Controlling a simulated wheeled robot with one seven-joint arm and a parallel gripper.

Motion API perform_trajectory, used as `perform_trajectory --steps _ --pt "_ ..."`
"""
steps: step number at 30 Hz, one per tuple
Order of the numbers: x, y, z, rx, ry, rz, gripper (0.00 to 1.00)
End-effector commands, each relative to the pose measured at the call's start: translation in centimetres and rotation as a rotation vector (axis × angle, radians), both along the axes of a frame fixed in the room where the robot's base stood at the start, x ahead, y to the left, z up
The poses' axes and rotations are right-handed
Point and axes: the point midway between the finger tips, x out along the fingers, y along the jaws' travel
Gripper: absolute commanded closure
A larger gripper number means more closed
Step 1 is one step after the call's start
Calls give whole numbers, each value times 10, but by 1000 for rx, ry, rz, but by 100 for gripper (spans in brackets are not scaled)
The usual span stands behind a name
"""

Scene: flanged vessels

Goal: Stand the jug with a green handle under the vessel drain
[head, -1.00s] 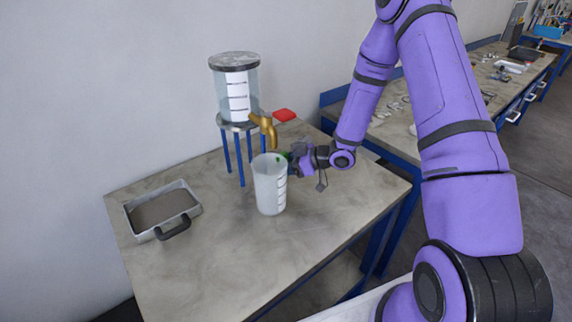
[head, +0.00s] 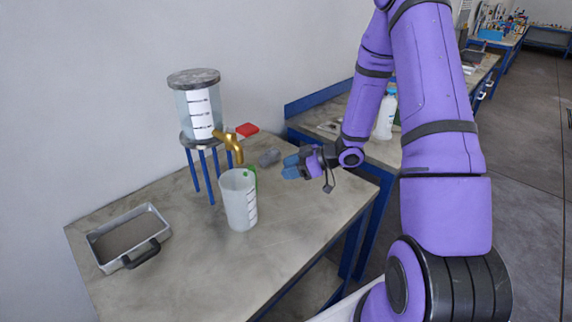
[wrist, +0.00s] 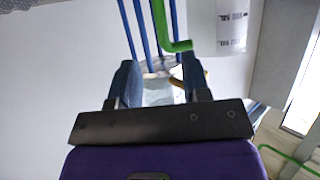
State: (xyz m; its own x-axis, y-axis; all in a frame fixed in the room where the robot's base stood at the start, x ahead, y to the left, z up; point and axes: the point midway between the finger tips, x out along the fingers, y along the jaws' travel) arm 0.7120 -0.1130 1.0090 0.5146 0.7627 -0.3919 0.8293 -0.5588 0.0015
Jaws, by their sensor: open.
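The jug (head: 239,203) is pale, translucent and upright on the table, with a green handle (head: 253,177) on its far right side. The vessel (head: 198,106) is a clear cylinder with a grey lid on blue legs. Its brass drain tap (head: 232,143) points down, its outlet just above the jug's rim in the head view; the exact depth alignment is hard to tell. My gripper (head: 288,167) is open and empty, to the right of the handle and apart from it. In the wrist view, the green handle (wrist: 175,45) lies beyond my open fingers (wrist: 158,82).
A metal tray (head: 100,255) with a black handle sits at the table's left. A red piece (head: 247,129) and a grey object (head: 269,157) lie behind the jug. A white bottle (head: 386,115) stands on the bench at right. The table front is clear.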

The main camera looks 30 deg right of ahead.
Motion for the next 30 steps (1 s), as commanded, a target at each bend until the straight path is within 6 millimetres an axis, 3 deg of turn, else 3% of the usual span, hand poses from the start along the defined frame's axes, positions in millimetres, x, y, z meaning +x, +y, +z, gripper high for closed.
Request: perform_trajectory --steps 5,11,16,23,30 --pt "11 -6 21 -105 -13 -59 56" --pt "29 -20 73 -333 -23 -235 56" --pt "28 -33 125 -483 -11 -409 56" --pt "-1 -41 194 -597 44 -643 56" --pt "-61 -36 253 -611 157 -853 56"
